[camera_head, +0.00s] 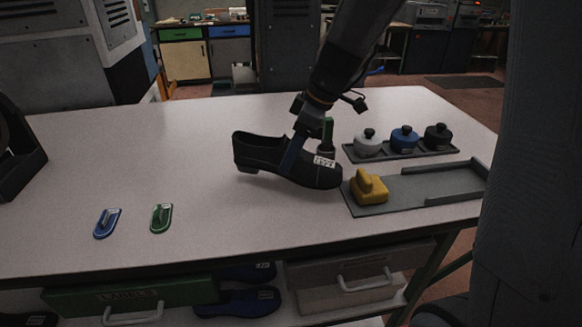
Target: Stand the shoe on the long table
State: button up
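A black shoe (262,152) is on the long table (215,225), sole down, with its heel to the left and its toe to the right. A small white label is on its front part. It looks upright; whether the sole rests fully on the table is hard to tell. My gripper (309,150) comes down from above and straddles the front half of the shoe. A blue finger lies across its near side and a green finger shows behind it. I cannot tell whether the fingers press on the shoe.
Right of the shoe, a grey tray (424,190) holds a yellow block (369,187). Behind it, a rack (420,151) carries three knobbed pots. Blue (106,223) and green (161,218) pieces lie at front left. A dark bin (22,165) stands far left. The table's left middle is clear.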

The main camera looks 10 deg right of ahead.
jog(key=shift+f+p, duration=0.45)
jog(key=shift+f, duration=1.75)
jog(key=shift+f, duration=0.1)
jog(key=o, duration=1.3)
jog(key=b+v, duration=0.3)
jog(key=v, duration=0.9)
jog(key=shift+d, duration=0.1)
jog(key=shift+s, duration=0.15)
